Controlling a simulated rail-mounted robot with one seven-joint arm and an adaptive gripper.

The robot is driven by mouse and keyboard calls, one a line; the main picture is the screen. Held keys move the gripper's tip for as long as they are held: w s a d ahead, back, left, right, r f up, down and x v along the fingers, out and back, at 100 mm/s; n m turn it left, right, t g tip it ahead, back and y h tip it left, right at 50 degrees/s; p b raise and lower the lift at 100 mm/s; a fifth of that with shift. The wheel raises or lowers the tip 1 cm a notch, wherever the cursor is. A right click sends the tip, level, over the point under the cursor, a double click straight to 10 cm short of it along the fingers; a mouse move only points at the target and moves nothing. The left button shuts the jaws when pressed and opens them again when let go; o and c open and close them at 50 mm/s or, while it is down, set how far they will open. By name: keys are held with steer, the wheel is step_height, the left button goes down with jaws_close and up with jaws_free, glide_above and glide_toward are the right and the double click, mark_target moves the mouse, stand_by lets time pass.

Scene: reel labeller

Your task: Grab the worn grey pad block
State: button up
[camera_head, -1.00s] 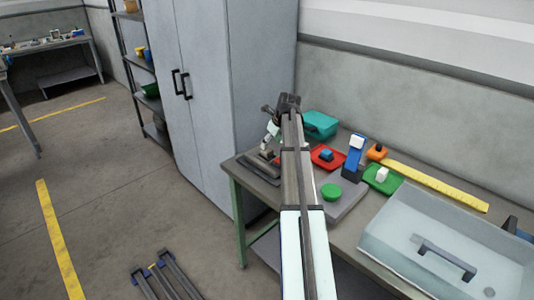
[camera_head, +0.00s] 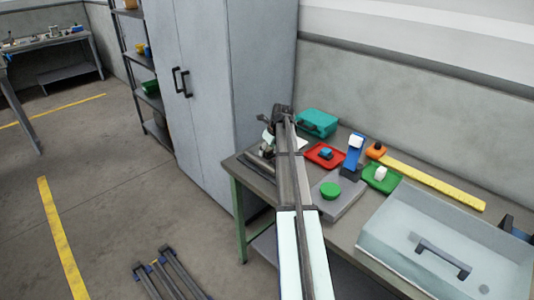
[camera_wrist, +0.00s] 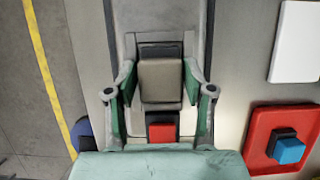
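The worn grey pad block (camera_wrist: 161,82) lies in the middle of the wrist view, in a grey holder with a dark slot behind it. My gripper (camera_wrist: 160,78) is open, with one green-padded finger on each side of the block. The gaps beside the block are narrow, and I cannot tell whether the pads touch it. A small red block (camera_wrist: 162,132) shows between the fingers, nearer my palm. In the head view my arm hides the block, and the gripper is over the far left end of the bench.
A red tray (camera_wrist: 258,160) with a blue block (camera_wrist: 290,150) and a white card (camera_wrist: 297,42) lie right of the holder. The bench also holds a teal bin (camera_head: 318,122), a green button box (camera_head: 330,190), a green tray (camera_head: 381,180) and a clear-walled case (camera_head: 440,245).

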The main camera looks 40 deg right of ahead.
steer(key=c, duration=0.5)
steer(key=shift+r, duration=0.1)
